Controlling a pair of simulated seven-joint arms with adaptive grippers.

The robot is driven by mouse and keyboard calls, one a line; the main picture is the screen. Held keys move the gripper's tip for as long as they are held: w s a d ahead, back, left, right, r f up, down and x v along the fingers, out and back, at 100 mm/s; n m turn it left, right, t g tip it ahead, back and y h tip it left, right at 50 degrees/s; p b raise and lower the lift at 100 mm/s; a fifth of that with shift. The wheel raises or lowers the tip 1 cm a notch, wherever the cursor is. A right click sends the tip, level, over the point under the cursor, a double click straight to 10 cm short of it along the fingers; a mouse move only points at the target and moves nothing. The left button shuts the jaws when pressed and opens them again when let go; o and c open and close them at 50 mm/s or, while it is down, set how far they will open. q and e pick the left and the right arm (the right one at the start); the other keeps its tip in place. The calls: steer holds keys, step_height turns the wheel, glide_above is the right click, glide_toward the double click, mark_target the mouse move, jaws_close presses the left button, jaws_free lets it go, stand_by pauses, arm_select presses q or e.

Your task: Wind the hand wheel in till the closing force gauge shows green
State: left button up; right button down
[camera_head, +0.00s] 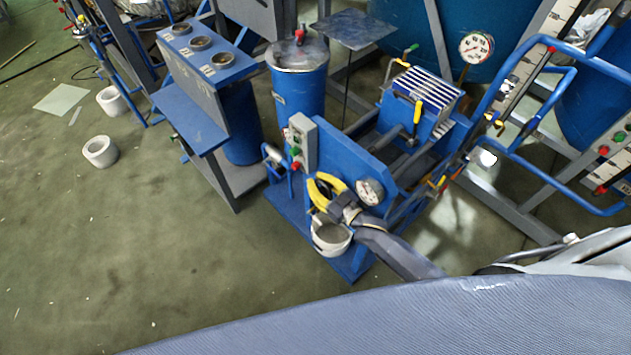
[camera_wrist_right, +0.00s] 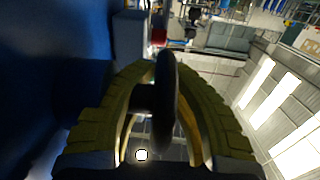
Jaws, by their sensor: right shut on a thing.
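The blue machine stands near the middle of the head view. A round white-faced gauge (camera_head: 370,192) sits on its blue end plate (camera_head: 345,160); its needle and colour zones are too small to read. My right gripper (camera_head: 323,188), with curved yellow fingers and a dark body, is at the front of this plate, just left of the gauge. In the right wrist view its fingers close around a dark curved part (camera_wrist_right: 167,100), which looks like the hand wheel. In the head view the wheel is mostly hidden behind the gripper. My left gripper is not in view.
A grey button box (camera_head: 303,140) stands left of the end plate. A plate stack (camera_head: 425,97) and a larger gauge (camera_head: 476,47) are behind. A blue drum (camera_head: 299,85) stands back left, and blue tube rails (camera_head: 545,150) are right. Floor at left is mostly clear.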

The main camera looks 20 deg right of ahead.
mark_target(333, 198)
stand_by(0.4)
steer(key=shift+r+t+y, duration=0.25)
steer(key=shift+t+y, duration=0.15)
steer(key=shift+t, duration=0.3)
steer(key=c, duration=1.5)
jaws_free()
steer(key=shift+o, duration=0.2)
steer(key=shift+s, duration=0.1)
steer(key=v, duration=1.2)
